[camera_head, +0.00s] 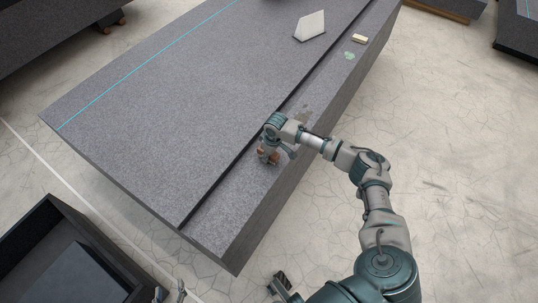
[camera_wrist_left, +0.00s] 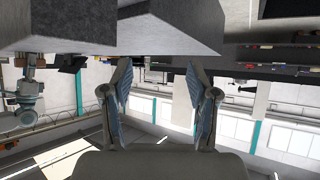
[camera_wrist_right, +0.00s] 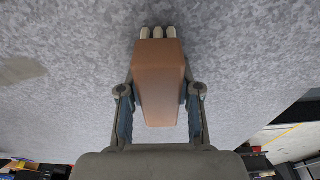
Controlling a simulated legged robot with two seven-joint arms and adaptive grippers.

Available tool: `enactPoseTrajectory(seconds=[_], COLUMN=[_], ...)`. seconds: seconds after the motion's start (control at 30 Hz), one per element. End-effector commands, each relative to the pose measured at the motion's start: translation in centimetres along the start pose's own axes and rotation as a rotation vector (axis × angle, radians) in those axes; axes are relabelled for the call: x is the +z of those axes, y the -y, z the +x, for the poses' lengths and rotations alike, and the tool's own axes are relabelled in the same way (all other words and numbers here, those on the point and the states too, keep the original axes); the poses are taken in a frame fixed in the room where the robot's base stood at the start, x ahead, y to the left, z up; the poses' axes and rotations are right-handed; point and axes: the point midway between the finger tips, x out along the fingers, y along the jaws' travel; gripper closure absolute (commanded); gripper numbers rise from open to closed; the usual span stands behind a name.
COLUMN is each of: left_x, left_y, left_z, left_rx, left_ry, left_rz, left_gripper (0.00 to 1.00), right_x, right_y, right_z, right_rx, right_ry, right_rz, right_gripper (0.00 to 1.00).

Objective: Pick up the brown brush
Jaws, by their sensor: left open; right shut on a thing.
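The brown brush (camera_wrist_right: 160,82) has a tapered brown body and pale bristle tips at its far end. In the right wrist view it sits between the two fingers of my right gripper (camera_wrist_right: 159,108), which is shut on it. In the head view my right gripper (camera_head: 268,155) is low over the front ledge of the granite bed, and only a little of the brush (camera_head: 275,157) shows. I cannot tell whether the brush touches the granite. My left gripper (camera_wrist_left: 157,75) is open and empty; it shows at the bottom edge of the head view (camera_head: 170,292).
The granite bed (camera_head: 180,110) has a raised step along the ledge. A pale angular block (camera_head: 310,26), a small yellowish block (camera_head: 360,39) and a green patch (camera_head: 349,56) lie toward its far end. A dark open bin (camera_head: 60,215) stands at lower left.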

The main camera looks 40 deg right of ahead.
Motion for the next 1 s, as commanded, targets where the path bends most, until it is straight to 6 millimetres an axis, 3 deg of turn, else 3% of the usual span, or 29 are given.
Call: enactPoseTrajectory(seconds=[0.27,0.43,0.57,0.73,1.0], left_x=[0.1,1.2,2.0,4.6,9.7], left_y=[-0.2,-0.2,0.0,0.7,1.5], left_z=[0.1,0.6,-0.3,-2.0,-7.0], left_rx=[-0.001,0.0,-0.008,-0.02,-0.045], left_ry=[0.002,0.012,0.094,0.265,0.618], left_rz=[0.002,0.0,0.002,0.001,-0.006], left_gripper=[0.41,0.41,0.41,0.41,0.41], right_x=[0.3,0.3,-0.1,-0.4,6.2], right_y=[0.0,-0.1,-0.1,0.0,1.7], right_z=[0.5,0.2,-1.8,-4.5,-5.8], right_rx=[-0.007,-0.005,-0.005,-0.001,-0.001], right_ry=[0.007,0.007,0.001,-0.002,0.003], right_rz=[-0.003,-0.001,-0.001,-0.002,-0.003], right_gripper=[1.0,1.0,1.0,1.0,1.0])
